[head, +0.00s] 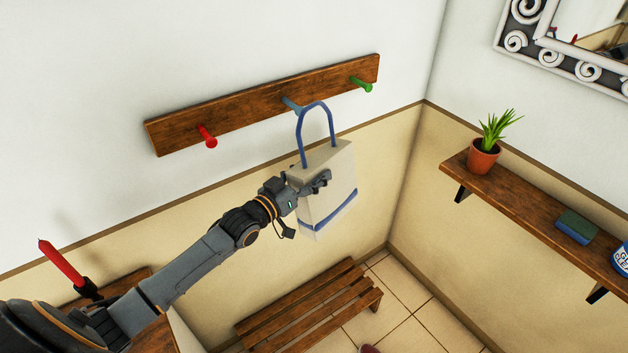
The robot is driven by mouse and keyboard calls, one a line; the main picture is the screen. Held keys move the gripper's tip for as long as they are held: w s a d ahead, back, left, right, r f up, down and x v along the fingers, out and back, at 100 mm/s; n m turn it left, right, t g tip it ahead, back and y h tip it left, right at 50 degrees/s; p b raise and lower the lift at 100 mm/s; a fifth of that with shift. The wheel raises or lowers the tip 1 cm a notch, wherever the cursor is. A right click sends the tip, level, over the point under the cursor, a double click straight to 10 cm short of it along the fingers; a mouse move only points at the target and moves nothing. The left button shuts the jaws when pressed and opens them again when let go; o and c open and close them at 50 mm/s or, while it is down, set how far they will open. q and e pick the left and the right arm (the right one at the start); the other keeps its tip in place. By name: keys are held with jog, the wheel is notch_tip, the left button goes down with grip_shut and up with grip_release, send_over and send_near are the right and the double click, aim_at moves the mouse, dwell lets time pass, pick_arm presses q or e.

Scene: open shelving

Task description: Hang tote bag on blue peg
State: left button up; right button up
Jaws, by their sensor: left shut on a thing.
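The tote bag (338,183) is cream with a blue stripe near its bottom and a stiff blue handle loop. My left gripper (318,181) is shut on the bag's side and holds it upright in front of the wall. The wooden peg board (245,108) is on the wall with a red peg (208,138) at left, the blue peg (291,104) in the middle and a green peg (362,85) at right. The handle's top overlaps the blue peg in the picture. I cannot tell whether the loop is around the peg or only in front of it. My right gripper is not in view.
A slatted bench (310,310) stands below the bag. On the right wall, a wooden shelf (525,215) bears a potted plant (483,155), a green and blue block-like item (577,226) and a partly cut-off container (621,257). A red candle (62,263) is at left.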

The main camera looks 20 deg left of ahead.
pick_arm(q)
jog(key=w+a+f+b, duration=0.1)
jog(key=w+a+b, duration=0.3)
jog(key=a+b, duration=0.3)
jog(key=shift+a+f+b, duration=0.15)
jog(key=shift+f+b, duration=0.2)
jog(key=shift+b, duration=0.05)
dwell(0.6)
jog(key=shift+w, duration=0.1)
dwell(0.4)
